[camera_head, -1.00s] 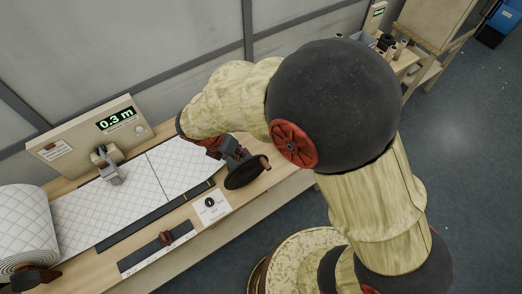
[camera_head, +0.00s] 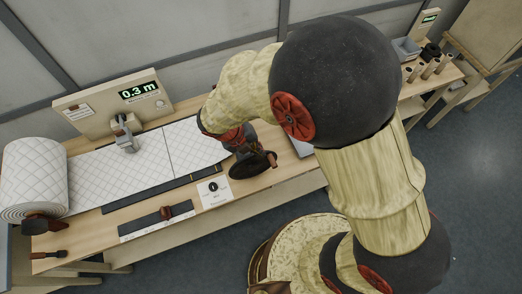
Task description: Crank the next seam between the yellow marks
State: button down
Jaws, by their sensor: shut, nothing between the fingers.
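White quilted wadding (camera_head: 110,172) runs flat from a thick roll (camera_head: 33,178) across the bench. One dark seam line (camera_head: 168,152) crosses it right of the grey clamp-like head (camera_head: 125,135). The display (camera_head: 139,91) on the beige panel reads 0.3 m. A black crank wheel (camera_head: 250,166) with a brown knob (camera_head: 271,159) stands at the wadding's right end. My gripper (camera_head: 240,148) is shut and empty, close above and behind the wheel; I cannot tell whether it touches. My arm hides part of that end.
A dark rail with a red-brown slider (camera_head: 166,212) and a white card with a black dial (camera_head: 213,190) lie along the bench front. Dark brown-handled tools (camera_head: 47,254) lie at the left end. Another table (camera_head: 440,75) with several spools stands at the right back.

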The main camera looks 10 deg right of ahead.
aim_at(273, 162)
jog(key=x, duration=1.2)
jog(key=shift+w+d+f, duration=0.15)
jog(key=shift+d+f, duration=0.35)
jog(key=shift+f, duration=0.05)
